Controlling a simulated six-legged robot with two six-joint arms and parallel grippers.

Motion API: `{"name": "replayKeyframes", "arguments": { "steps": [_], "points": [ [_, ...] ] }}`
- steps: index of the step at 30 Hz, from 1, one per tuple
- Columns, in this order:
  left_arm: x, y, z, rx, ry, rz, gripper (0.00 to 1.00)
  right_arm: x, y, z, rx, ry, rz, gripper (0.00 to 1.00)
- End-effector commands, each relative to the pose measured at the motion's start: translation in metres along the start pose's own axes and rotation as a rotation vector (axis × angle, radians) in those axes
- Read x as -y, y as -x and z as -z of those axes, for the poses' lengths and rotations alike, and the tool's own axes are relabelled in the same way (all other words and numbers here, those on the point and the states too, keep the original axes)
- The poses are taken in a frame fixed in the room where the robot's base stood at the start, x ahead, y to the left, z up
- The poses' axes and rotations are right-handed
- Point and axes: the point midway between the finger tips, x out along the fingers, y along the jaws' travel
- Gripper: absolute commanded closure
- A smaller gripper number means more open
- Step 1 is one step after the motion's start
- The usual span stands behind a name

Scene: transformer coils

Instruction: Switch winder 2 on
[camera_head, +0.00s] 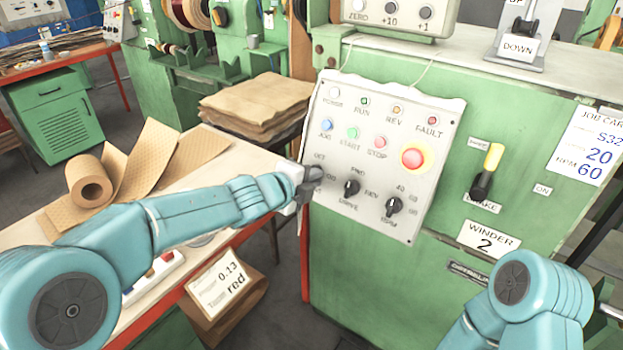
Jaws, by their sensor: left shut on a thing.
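Winder 2 is the green machine whose body (370,265) fills the right half, with a "WINDER 2" label (489,240). Its pale control panel (330,215) has lamps and buttons on top, a red stop button (413,157), a black drive knob (351,187) and a black RPM knob (393,206). My left gripper (313,184) is at the panel's left edge, shut on the leftmost knob, beneath an "OFF" label. The gripper hides that knob, so its setting cannot be seen. A brake lever with a yellow grip (493,158) points up. My right gripper is out of view.
A bench (215,165) at left bears a paper roll (90,180). A box (225,300) marked "0.13 red" is below my left arm. A stack of brown sheets (258,98) lies behind. A job card (597,142) reads "S32", "20", "60". My right arm is at bottom right.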

Motion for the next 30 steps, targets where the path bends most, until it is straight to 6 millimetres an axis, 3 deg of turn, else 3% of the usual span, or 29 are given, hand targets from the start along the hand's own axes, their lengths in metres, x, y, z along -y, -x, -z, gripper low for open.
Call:
{"name": "replayKeyframes", "arguments": {
  "steps": [7, 9, 10, 22, 26, 30],
  "points": [
    [-0.001, 0.000, -0.001, 0.002, -0.002, -0.003, 1.00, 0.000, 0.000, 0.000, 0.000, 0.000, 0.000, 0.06],
    [-0.001, 0.000, -0.001, 0.002, -0.002, -0.002, 0.69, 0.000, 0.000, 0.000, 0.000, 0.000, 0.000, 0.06],
    [-0.001, 0.000, -0.001, 0.002, -0.001, -0.002, 0.63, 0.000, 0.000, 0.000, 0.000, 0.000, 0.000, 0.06],
    [0.000, 0.009, -0.001, 0.001, 0.000, 0.000, 0.63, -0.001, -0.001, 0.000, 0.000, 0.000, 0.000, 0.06],
    [0.001, 0.036, -0.001, 0.003, -0.001, 0.002, 0.63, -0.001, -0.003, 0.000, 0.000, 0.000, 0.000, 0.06],
    [0.003, 0.075, -0.002, 0.004, -0.001, 0.001, 0.63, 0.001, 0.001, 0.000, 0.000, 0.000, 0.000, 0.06]
  ]
}}
